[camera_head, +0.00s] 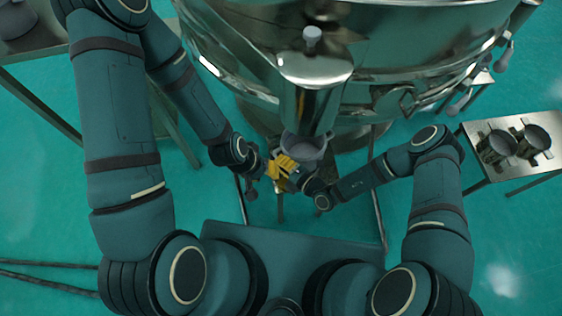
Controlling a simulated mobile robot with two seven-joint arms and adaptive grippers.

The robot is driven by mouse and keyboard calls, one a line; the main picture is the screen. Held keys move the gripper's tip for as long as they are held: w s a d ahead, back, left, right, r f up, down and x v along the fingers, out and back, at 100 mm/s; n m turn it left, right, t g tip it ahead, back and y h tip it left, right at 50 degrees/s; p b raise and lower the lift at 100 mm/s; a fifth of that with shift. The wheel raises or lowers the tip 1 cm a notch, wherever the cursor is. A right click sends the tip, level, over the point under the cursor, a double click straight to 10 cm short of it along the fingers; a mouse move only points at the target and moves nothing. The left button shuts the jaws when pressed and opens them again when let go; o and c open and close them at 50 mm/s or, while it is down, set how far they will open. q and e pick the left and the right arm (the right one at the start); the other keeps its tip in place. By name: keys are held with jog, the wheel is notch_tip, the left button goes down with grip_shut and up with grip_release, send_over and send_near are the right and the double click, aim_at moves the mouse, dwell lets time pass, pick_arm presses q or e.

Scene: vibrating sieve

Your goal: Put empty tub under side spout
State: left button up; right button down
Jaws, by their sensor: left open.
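A grey tub (306,150) is below the side spout (304,112) of the large shiny metal sieve (350,40), near the middle of the view. The spout hides part of the tub. My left gripper (274,168) is open at the tub's lower left side. My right gripper (290,172) is just below the tub, close to the left one. Yellow finger parts of the two grippers overlap there, so I cannot tell whether the right one is open or shut, or whether either touches the tub.
Another table (40,45) at the upper left carries a grey container (15,22). The green floor (40,190) is open at the left, with dark cables lying on it.

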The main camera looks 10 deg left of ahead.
jog(key=shift+f+b, duration=0.4)
jog(key=shift+f, duration=0.25)
dwell(0.4)
jog(key=c, duration=1.1)
grip_release()
jog(key=shift+o, duration=0.2)
jog(key=shift+d, duration=0.1)
jog(key=v, duration=1.2)
